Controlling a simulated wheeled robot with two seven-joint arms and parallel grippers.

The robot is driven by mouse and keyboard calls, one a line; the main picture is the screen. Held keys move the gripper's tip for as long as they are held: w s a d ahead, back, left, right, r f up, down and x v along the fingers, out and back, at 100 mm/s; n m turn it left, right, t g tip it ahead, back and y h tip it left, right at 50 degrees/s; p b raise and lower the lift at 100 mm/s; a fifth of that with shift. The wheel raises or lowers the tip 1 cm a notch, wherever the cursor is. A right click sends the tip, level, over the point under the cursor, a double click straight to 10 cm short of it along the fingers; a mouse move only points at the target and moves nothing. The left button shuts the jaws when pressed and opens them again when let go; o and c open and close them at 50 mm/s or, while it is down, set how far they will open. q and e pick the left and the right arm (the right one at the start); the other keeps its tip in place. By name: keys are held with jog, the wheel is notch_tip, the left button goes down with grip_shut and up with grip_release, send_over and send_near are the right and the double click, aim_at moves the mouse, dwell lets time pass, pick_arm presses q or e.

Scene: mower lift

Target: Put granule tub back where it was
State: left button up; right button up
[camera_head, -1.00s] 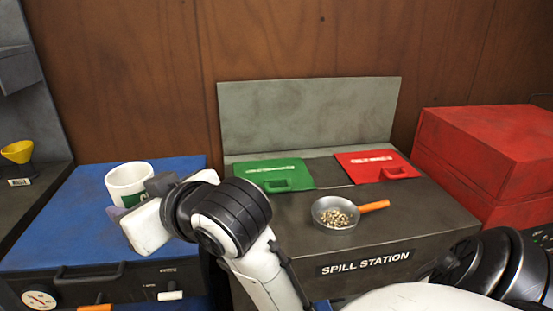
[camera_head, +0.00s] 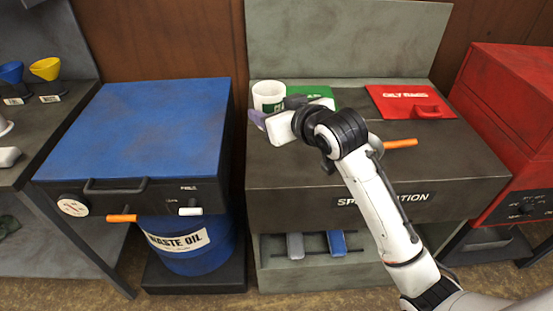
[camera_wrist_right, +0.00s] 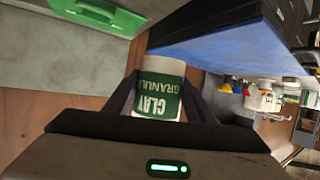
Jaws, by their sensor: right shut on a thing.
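The granule tub (camera_head: 268,97) is white with a green label and appears at the back left of the dark spill station top (camera_head: 275,160). My right gripper (camera_head: 272,120) is shut on it. In the right wrist view the tub (camera_wrist_right: 158,88) sits between my two dark fingers, and its clay granule label shows upside down. I cannot tell if its base touches the surface. My left gripper is not in view.
The green lid (camera_head: 318,96) is just right of the tub, partly hidden by my arm. A red lid (camera_head: 410,101) lies further right. A pan's orange handle (camera_head: 401,144) shows behind my arm. The blue bench top (camera_head: 150,130) at left is clear.

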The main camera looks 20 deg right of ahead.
send_over(272, 161)
notch_tip(272, 161, down, 5)
jog(key=shift+y, duration=0.3)
notch_tip(272, 161, down, 5)
jog(key=shift+r, duration=0.1)
jog(key=shift+f+b, duration=0.35)
jog(key=shift+f, duration=2)
jog(key=shift+f, duration=0.2)
jog(key=o, duration=1.1)
jog(key=shift+r, duration=0.25)
jog(key=v, duration=1.2)
jog(key=shift+p, duration=0.4)
